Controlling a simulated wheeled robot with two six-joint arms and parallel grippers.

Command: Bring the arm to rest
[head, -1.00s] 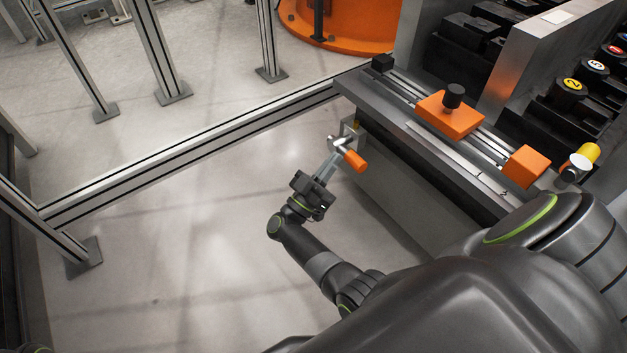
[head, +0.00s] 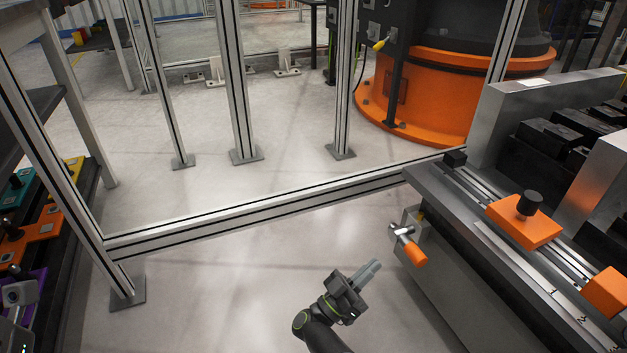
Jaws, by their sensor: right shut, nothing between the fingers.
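My right gripper (head: 369,272) is at the lower middle of the head view, at the end of a dark arm that comes in from the bottom. Its fingers are together and hold nothing. It points up and right, over open floor. It is apart from the orange-handled lever (head: 414,254) on the end of the grey bench. My left gripper is not in view.
The grey bench (head: 455,205) with orange blocks (head: 524,222) stands at the right. An aluminium frame rail (head: 270,208) crosses the floor ahead. A large orange round base (head: 430,95) stands behind it. Shelves with coloured parts (head: 45,230) are at the left. The floor between is clear.

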